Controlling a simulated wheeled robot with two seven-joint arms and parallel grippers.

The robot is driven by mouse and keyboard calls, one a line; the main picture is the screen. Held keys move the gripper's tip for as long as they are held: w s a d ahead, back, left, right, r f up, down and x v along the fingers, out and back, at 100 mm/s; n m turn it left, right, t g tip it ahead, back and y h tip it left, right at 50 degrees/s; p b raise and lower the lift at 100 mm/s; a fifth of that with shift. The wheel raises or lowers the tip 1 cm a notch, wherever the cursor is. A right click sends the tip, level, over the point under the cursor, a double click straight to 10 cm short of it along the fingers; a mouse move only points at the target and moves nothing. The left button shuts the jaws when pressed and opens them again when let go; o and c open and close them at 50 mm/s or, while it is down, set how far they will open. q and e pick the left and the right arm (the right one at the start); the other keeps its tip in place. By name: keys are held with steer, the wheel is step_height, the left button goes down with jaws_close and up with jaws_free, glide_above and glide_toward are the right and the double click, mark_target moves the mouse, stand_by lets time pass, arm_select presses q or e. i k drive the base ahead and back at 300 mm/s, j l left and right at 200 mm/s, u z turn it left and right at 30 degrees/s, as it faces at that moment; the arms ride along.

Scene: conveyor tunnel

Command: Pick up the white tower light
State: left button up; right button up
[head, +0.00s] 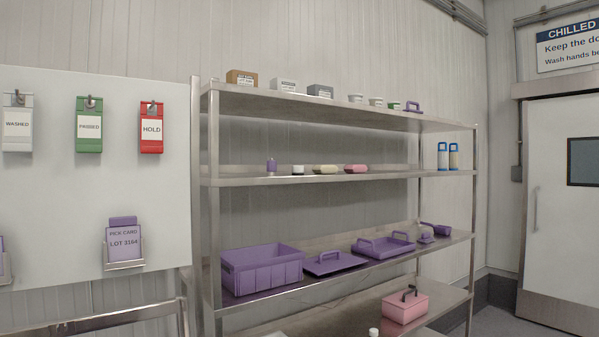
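I cannot make out a white tower light in the head view. A small white-topped object (374,332) shows at the bottom edge, cut off by the frame, and I cannot tell what it is. Neither of my grippers is in view.
A steel shelf unit (345,182) stands against the wall, with a purple crate (262,270), purple trays and a pink box (405,308) on its lower shelves. Small boxes and tubs line the upper shelves. A white tag board (60,180) is at left, a door (565,210) at right.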

mark_target(297, 170)
steer(key=i+l+u, duration=0.2)
steer(key=l, duration=0.25)
steer(key=i+l+u, duration=0.15)
steer(key=i+l, duration=0.15)
steer(key=l, duration=0.2)
steer(key=i+l+u, duration=0.2)
steer(key=l, duration=0.3)
steer(key=i+l+u, duration=0.15)
steer(key=l, duration=0.35)
steer(key=i+l+u, duration=0.2)
steer(key=l, duration=0.35)
steer(key=l+u, duration=0.2)
steer(key=l, duration=0.4)
steer(key=i+l+u, duration=0.15)
steer(key=l, duration=0.65)
steer(key=k+l, duration=0.1)
steer(key=l, duration=0.15)
steer(key=u, duration=0.05)
